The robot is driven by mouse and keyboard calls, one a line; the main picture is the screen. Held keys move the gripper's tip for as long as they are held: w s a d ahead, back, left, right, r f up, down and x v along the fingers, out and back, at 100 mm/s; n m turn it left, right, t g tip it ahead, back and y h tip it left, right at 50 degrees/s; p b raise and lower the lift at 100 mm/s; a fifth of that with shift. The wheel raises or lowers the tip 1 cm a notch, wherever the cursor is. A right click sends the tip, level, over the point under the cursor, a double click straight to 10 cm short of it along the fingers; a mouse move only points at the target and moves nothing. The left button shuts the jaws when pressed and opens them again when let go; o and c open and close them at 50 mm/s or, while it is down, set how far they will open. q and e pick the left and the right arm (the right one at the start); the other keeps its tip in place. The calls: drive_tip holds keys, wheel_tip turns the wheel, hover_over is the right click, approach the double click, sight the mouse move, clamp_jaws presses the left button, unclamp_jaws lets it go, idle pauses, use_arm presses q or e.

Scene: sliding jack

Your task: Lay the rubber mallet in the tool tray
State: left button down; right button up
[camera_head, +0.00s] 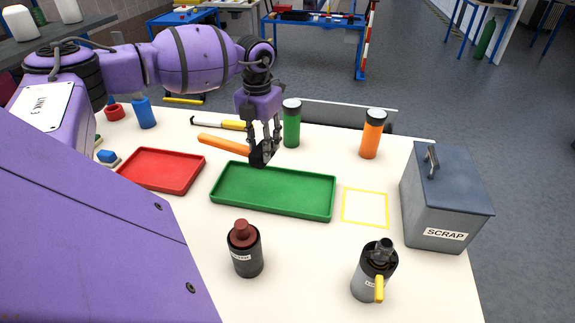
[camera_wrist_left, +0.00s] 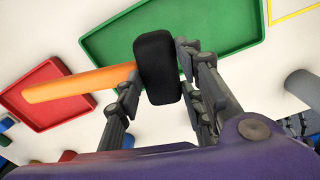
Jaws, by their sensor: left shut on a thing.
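The rubber mallet has an orange handle (camera_head: 224,145) and a black head (camera_wrist_left: 158,68). My left gripper (camera_head: 263,148) is shut on the mallet at its head end, with the handle pointing left and nearly level. The mallet appears raised near the far edge of the green tray (camera_head: 275,210); its exact height is unclear. The green tray is empty and also shows in the wrist view (camera_wrist_left: 107,43). An empty red tray (camera_head: 160,187) lies to its left. No label shows which is the tool tray. My right gripper is not in view.
Behind the mallet are a green bottle (camera_head: 292,127) and a yellow-and-black tool (camera_head: 220,123). An orange bottle (camera_head: 373,135) stands farther right. A grey SCRAP box (camera_head: 445,200) stands at the right. A dark canister (camera_head: 246,252) and a yellow-levered one (camera_head: 373,272) stand in front.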

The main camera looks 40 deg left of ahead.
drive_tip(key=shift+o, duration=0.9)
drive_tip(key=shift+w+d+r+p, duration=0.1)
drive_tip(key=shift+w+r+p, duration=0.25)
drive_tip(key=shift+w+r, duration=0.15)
use_arm(q)
drive_tip(key=w+d+f+n, duration=0.1)
drive_tip(key=d+f, duration=0.1)
drive_tip(key=w+d+f, duration=0.2)
drive_tip(key=d+f, duration=0.1)
drive_tip(key=w+d+f+n, duration=0.1)
drive_tip(key=w+d+f, duration=0.1)
drive_tip(key=d+f, duration=0.1)
drive_tip(key=shift+n, duration=0.3)
drive_tip(key=f, duration=0.1)
drive_tip(key=f+p, duration=0.1)
drive_tip(key=f, duration=0.1)
drive_tip(key=shift+d, duration=0.3)
drive_tip(key=shift+w+a+f, duration=0.1)
drive_tip(key=shift+f, duration=0.2)
drive_tip(key=c, duration=1.4)
unclamp_jaws()
drive_tip(key=shift+o, duration=1.1)
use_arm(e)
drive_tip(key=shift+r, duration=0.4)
